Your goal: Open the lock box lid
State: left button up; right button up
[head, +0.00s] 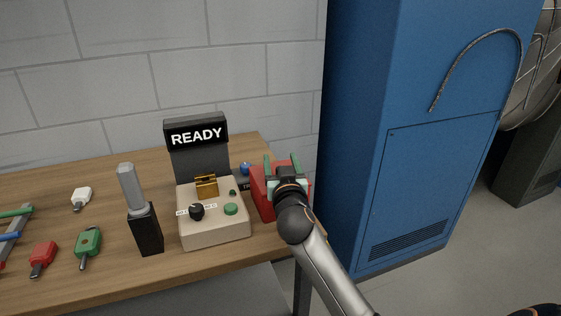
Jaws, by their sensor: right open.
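The red box (261,199), which looks like the lock box, stands near the right end of the wooden table, just right of the beige control box. My right gripper (282,163) is over it, with its two green fingers apart and pointing away from me. The gripper and wrist cover much of the box. I cannot tell how its lid sits or whether a finger touches it. My left gripper is not in view.
The beige control box (214,228) has a black knob, a green button and a READY sign (196,135) behind it. A black holder (147,232) with a grey handle stands left. A blue cabinet (420,90) rises close on the right.

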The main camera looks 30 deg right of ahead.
grip_shut()
dwell(0.4)
dwell(0.9)
